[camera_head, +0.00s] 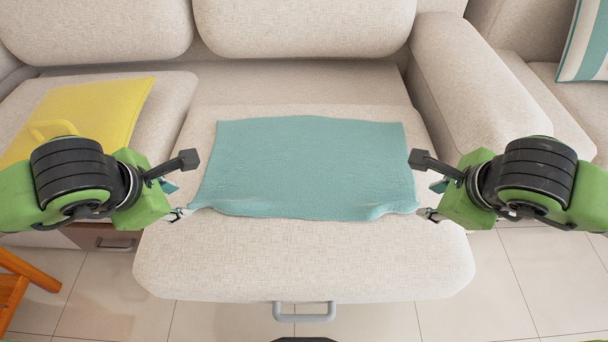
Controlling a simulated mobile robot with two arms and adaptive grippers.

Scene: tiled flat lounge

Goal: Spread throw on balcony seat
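The teal throw (305,165) lies spread as one flat rectangle on the middle beige seat (300,260). Its far edge is smooth. Its two near corners are drawn out to small wrinkled points. My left gripper (184,187) is beside the near left corner, and its fingers look apart, one high and one low. The low fingertip meets or nearly meets the corner. My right gripper (422,186) is the same at the near right corner. Whether the low fingertips touch the cloth is hard to tell.
A beige armrest (470,90) stands to the right, with a striped cushion (588,45) beyond. A grey handle (304,312) sticks out at the seat's front. A wooden leg (20,280) shows at lower left.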

